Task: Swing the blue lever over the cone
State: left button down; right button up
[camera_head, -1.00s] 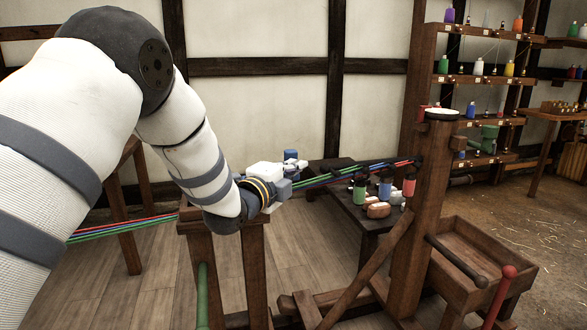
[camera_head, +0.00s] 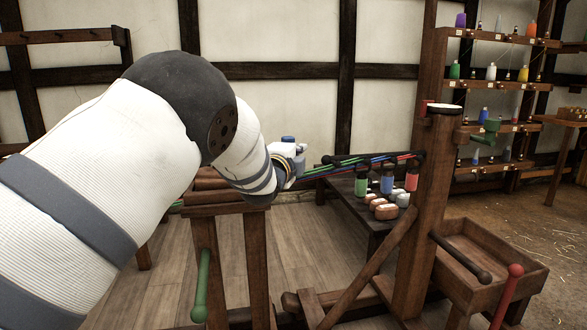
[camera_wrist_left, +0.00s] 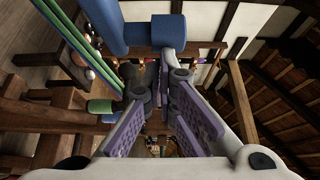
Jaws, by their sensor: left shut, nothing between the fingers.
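My left gripper (camera_wrist_left: 160,85), with purple-padded fingers, is shut and empty. In the head view, the left gripper (camera_head: 298,158) is small and partly hidden by my own wrist. A blue handle with a crossbar, likely the blue lever (camera_wrist_left: 155,31), lies just beyond the fingertips in the left wrist view. I cannot tell whether they touch. A blue end (camera_head: 288,140) shows above my wrist in the head view. The cone cannot be made out; my forearm covers that stretch. My right gripper is out of view.
Coloured strands (camera_head: 385,158) run from near my gripper to a wooden post (camera_head: 425,210). A wooden trestle (camera_head: 225,210) with a green-handled lever (camera_head: 203,285) stands below my arm. Bobbins and bundles sit on a low bench (camera_head: 345,200). A red-knobbed lever (camera_head: 507,292) stands at the right.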

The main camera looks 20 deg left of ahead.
pick_arm(q)
jog(key=w+a+n+g+y+b, duration=0.1)
jog(key=w+a+n+y+b, duration=0.2)
jog(key=a+y+b, duration=0.1)
jog(key=w+a+n+g+y+b, duration=0.2)
jog(key=w+a+n+y+b, duration=0.1)
jog(key=a+b, duration=0.3)
jog(key=shift+a+g+y+b, duration=0.35)
jog(key=shift+a+y, duration=0.35)
jog(key=shift+a, duration=0.45)
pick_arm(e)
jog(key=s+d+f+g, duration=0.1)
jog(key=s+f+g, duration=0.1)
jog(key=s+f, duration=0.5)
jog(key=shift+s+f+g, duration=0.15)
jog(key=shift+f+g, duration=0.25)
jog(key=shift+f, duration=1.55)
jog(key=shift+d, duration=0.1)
